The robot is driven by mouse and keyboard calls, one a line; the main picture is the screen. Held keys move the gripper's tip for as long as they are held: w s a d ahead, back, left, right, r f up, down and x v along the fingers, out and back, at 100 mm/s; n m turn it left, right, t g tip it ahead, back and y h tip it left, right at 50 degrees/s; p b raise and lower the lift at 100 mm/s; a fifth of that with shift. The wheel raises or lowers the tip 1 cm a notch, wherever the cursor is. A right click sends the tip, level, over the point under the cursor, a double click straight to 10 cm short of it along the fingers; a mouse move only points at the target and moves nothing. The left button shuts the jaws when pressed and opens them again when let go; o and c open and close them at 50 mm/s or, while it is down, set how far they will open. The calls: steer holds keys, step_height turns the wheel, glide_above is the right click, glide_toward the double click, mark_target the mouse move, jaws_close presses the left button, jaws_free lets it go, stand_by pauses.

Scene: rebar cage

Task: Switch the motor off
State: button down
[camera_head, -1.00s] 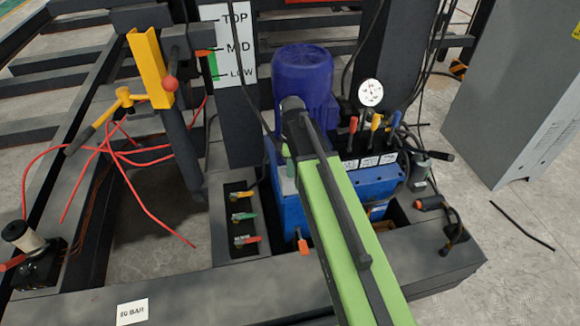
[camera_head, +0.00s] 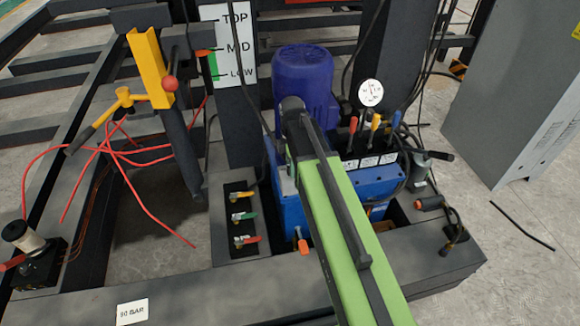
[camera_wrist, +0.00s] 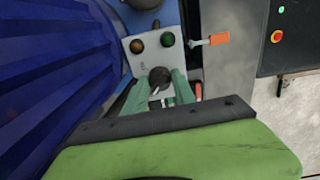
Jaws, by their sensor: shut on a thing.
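The blue ribbed motor (camera_head: 303,82) stands upright on the blue power unit at the middle of the head view; its ribs (camera_wrist: 50,65) fill the left of the wrist view. Beside it in the wrist view is a small grey switch panel (camera_wrist: 147,57) with a reddish lamp (camera_wrist: 137,46), a green lamp (camera_wrist: 167,39) and a black rotary knob (camera_wrist: 159,77) below them. I cannot tell whether either lamp is lit. My gripper (camera_wrist: 160,88) has its teal fingers on both sides of the knob and is shut on it. In the head view my green arm hides the panel and knob.
An orange-handled lever (camera_wrist: 215,38) sticks out right of the panel. A pressure gauge (camera_head: 371,93) and several coloured levers (camera_head: 375,122) stand right of the motor. A valve block (camera_head: 240,220) lies left of my arm. A grey cabinet (camera_head: 515,95) stands at the right.

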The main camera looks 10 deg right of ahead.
steer(key=c, duration=1)
jaws_free()
step_height(320, 180, up, 17)
steer(key=p, duration=1.7)
steer(key=shift+r, duration=0.2)
